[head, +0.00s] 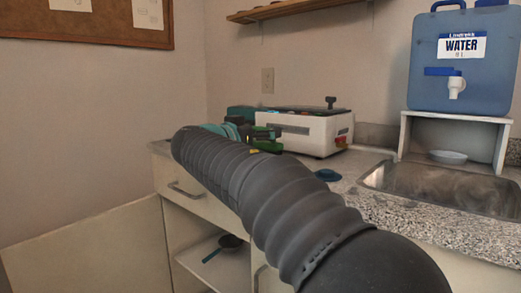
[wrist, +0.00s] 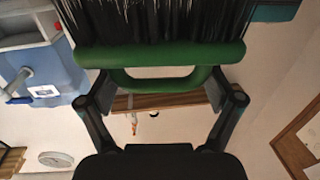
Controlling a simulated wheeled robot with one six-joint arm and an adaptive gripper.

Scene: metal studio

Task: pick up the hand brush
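The hand brush (wrist: 160,54) has a green body with a looped green handle and long black bristles. It fills the upper part of the wrist view, which looks upside down, with the bristles toward the top edge. My gripper (wrist: 161,88) is open, its two fingers spread wide, one on each side of the looped handle. I cannot tell whether the fingertips touch it. In the head view the green brush (head: 266,146) shows only in part at the end of my arm, in front of a white appliance; my arm hides the rest.
The white boxy appliance (head: 308,131) stands on the counter close behind the brush. A small dark blue item (head: 327,175) lies on the counter before it. The sink (head: 440,188) and the blue water container (head: 462,75) on its stand are at the right.

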